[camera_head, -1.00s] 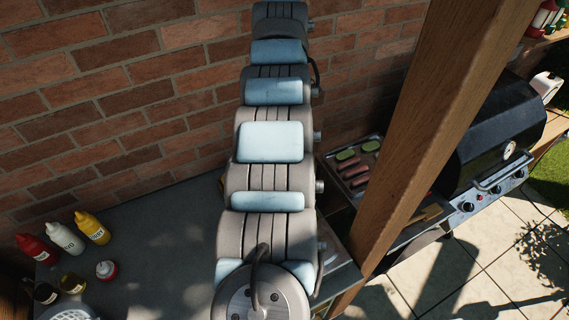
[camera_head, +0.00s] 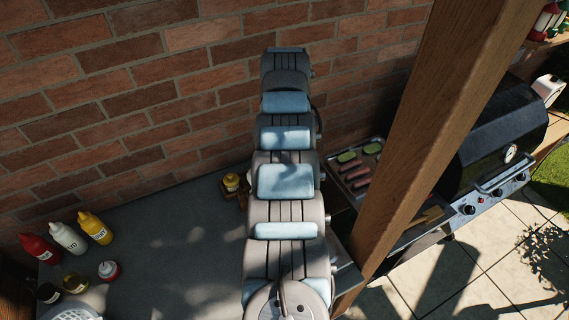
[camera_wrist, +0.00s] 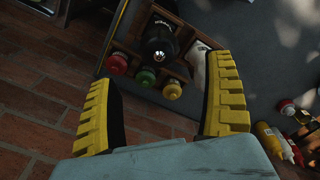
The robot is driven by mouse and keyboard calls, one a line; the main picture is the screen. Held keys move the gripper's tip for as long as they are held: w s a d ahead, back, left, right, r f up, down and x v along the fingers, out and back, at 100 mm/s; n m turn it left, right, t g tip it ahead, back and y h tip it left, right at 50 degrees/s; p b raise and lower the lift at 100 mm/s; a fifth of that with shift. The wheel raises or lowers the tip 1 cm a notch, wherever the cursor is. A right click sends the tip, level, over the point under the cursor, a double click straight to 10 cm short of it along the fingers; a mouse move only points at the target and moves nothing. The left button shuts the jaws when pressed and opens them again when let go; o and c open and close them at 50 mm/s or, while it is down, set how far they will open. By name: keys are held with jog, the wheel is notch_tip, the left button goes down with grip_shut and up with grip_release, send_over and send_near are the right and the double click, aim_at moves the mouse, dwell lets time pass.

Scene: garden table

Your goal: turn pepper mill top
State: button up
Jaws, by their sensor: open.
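The pepper mill (camera_wrist: 161,48) appears in the wrist view as a dark, rounded body with a shiny metal knob. It stands in a wooden caddy (camera_wrist: 137,52), beyond my fingertips and roughly between them in the picture. My gripper (camera_wrist: 160,74), with two yellow ribbed fingers, is open and empty, apart from the mill. In the head view my arm hides the gripper and the mill; only part of the caddy (camera_head: 242,199) shows beside the arm.
Red (camera_wrist: 116,64), green (camera_wrist: 146,77) and yellow (camera_wrist: 172,90) caps sit beside the mill in the caddy. Red (camera_head: 38,248), white (camera_head: 68,238) and yellow (camera_head: 95,228) bottles stand on the left. A brick wall (camera_head: 110,90) rises behind; a wooden post (camera_head: 430,130) stands right.

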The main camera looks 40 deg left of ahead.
notch_tip(320, 180, down, 8)
jog(key=shift+f+p, duration=0.25)
jog(key=shift+p, duration=0.45)
jog(key=c, duration=1.2)
